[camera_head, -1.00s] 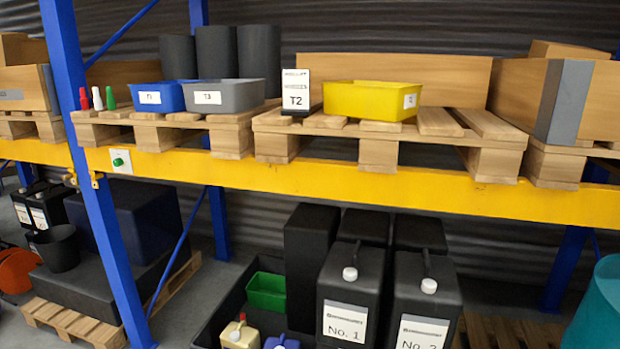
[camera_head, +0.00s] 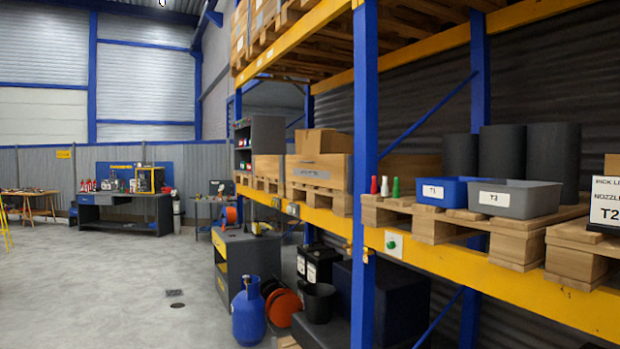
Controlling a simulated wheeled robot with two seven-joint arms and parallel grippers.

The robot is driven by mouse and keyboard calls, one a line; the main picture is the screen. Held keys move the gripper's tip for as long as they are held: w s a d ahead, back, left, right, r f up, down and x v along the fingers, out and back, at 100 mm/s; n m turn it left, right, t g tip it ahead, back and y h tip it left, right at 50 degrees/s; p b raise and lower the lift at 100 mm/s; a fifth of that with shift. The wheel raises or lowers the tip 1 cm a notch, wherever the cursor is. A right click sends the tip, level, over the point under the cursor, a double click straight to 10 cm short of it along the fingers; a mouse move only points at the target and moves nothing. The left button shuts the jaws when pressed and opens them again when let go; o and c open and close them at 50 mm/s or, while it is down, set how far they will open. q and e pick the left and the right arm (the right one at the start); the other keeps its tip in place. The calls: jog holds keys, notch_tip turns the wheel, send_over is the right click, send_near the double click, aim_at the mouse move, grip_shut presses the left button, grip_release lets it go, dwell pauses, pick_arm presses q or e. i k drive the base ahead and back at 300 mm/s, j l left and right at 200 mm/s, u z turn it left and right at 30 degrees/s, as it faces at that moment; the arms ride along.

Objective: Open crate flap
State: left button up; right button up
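A wooden crate (camera_head: 318,171) with a grey label band stands on a pallet on the yellow-beamed shelf, left of the near blue upright. Cardboard boxes (camera_head: 320,141) sit on top of it. A second, smaller wooden crate (camera_head: 268,168) stands farther along the same shelf. I cannot make out a flap on either crate from here. Neither of my grippers is in view.
Blue bin T1 (camera_head: 444,190) and a grey bin (camera_head: 515,198) stand on a pallet at right. A blue gas cylinder (camera_head: 248,314), orange reels (camera_head: 284,307) and a grey cabinet (camera_head: 246,262) stand beside the rack. Open concrete floor (camera_head: 105,285) fills the left.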

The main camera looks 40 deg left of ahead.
aim_at(324, 170)
jog(key=u, duration=1.55)
jog(key=i+l+u, duration=0.1)
jog(key=i+u, duration=0.15)
jog(key=u, duration=0.15)
jog(key=i+l+u, duration=0.2)
jog(key=u, duration=0.2)
jog(key=i+l+u, duration=0.1)
jog(key=i+l, duration=0.3)
jog(key=i+l+u, duration=0.15)
jog(key=i+l, duration=0.2)
jog(key=i+l+u, duration=0.1)
jog(key=i+l, duration=0.25)
jog(key=l, duration=0.25)
jog(key=i+l+u, duration=0.15)
jog(key=i+l, duration=0.15)
jog(key=l, duration=0.2)
